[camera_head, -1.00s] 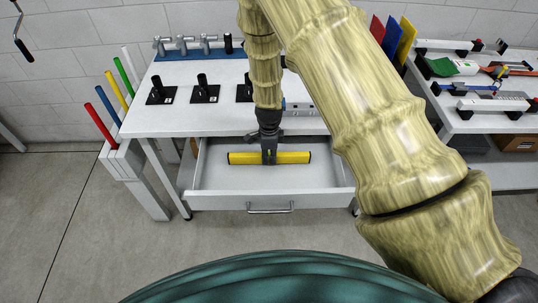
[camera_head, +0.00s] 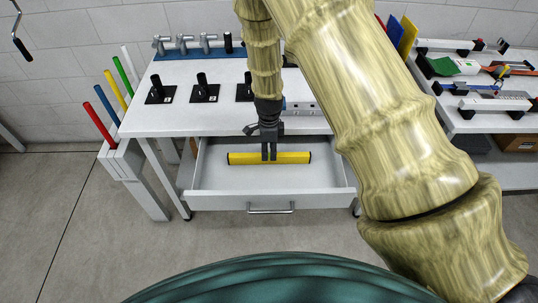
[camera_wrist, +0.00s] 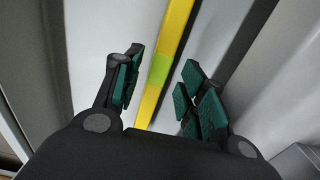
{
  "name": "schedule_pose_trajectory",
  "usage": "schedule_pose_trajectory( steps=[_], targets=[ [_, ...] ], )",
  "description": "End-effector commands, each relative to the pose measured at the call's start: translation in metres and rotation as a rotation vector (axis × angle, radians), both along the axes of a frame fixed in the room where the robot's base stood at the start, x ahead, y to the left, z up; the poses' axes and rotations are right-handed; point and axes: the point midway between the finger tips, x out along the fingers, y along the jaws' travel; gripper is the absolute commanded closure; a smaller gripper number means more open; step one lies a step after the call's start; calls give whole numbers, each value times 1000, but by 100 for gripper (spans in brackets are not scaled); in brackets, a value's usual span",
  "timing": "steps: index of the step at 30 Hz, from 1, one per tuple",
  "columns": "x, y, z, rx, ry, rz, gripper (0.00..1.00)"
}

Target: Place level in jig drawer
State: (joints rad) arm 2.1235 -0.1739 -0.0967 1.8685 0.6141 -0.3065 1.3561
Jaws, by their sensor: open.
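The level is a long yellow bar (camera_head: 240,158) with dark ends, lying crosswise in the open jig drawer (camera_head: 328,183) under the white table. My gripper (camera_head: 268,155) points down at the middle of the level from above and hides a small part of it. In the wrist view the level (camera_wrist: 176,27) runs between the two spread green-padded fingers (camera_wrist: 160,85), with a green patch, likely its vial, between them. The fingers are open, with visible gaps to the bar on both sides. Whether the level rests flat on the drawer floor looks likely in the head view.
The tabletop (camera_head: 140,118) above the drawer carries black stands (camera_head: 202,90) and a blue rack with grey clamps (camera_head: 185,48). A holder with coloured rods (camera_head: 125,160) stands at left. Another table (camera_head: 470,123) with tools is at right. The drawer has free floor around the level.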

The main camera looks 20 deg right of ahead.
Motion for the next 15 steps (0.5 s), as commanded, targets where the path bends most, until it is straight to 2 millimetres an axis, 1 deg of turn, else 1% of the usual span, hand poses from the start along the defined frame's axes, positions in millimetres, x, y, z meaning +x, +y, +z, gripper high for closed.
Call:
schedule_pose_trajectory(
  steps=[9, 15],
  targets=[
    [0, -1, 42, -2, -2, 0, 59],
    [0, -1, 67, 0, -1, 0, 59]
  ],
)
